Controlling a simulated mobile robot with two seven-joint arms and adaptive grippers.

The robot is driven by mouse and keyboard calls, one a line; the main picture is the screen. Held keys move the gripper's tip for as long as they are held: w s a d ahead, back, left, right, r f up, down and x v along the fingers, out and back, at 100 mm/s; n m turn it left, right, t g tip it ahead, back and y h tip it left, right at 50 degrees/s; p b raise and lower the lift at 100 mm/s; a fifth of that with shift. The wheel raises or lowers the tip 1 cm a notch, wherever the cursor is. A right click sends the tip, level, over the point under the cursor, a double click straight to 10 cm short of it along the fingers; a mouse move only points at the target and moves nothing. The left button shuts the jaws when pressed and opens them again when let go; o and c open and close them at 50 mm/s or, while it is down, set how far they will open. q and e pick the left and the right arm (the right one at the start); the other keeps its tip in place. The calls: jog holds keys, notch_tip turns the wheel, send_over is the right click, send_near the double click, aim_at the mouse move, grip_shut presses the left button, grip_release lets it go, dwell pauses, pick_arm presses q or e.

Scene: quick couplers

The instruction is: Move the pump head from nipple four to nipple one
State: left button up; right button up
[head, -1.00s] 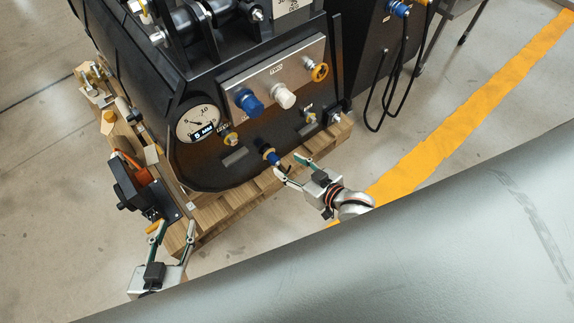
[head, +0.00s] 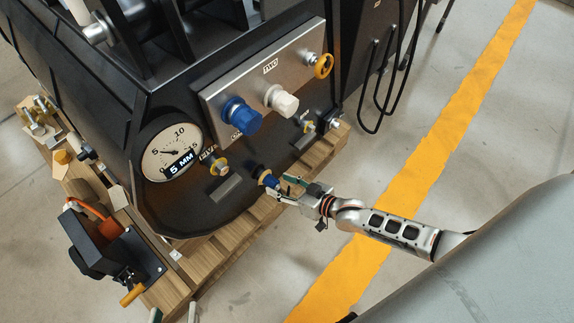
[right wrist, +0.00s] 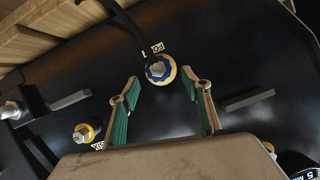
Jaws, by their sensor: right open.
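The pump head (head: 268,180), a blue piece with a yellow ring, sits on a nipple low on the black front plate. In the right wrist view the pump head (right wrist: 160,69) shows a grey hex centre, beside a partly hidden label starting "FO". My right gripper (head: 280,188) is at this piece; in the right wrist view its open fingers (right wrist: 160,86) stand either side, just short of it. My left gripper (head: 174,313) shows only its two spread fingertips at the bottom edge. Nipple one cannot be identified for certain.
A metal panel (head: 210,100) above carries a blue knob (head: 241,115), a white cap (head: 281,100) and a yellow ring (head: 324,66). Another nipple (head: 219,166) is left of the pump head. A gauge (head: 172,150) is further left. Black cables (head: 377,90) hang at right.

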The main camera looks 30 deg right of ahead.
aim_at(277, 185)
jog(key=x, duration=0.1)
jog(key=b+x, duration=0.1)
jog(key=x, duration=0.1)
jog(key=shift+f, duration=0.35)
pick_arm(q)
jog(key=shift+s+d+f+n+h, duration=0.2)
jog(key=shift+d+n, duration=0.2)
jog(key=shift+d, duration=0.15)
jog(key=shift+s+d+f+n+h, duration=0.1)
jog(key=shift+s+d+n, duration=0.1)
jog(key=shift+d+n, duration=0.3)
pick_arm(e)
jog(key=shift+w+a, duration=0.2)
jog(key=shift+w, duration=0.25)
jog(key=shift+r, duration=0.1)
jog(key=c, duration=1.3)
jog(key=shift+s, duration=0.1)
pick_arm(q)
jog(key=shift+w+r, duration=0.1)
pick_arm(e)
jog(key=shift+s, duration=0.1)
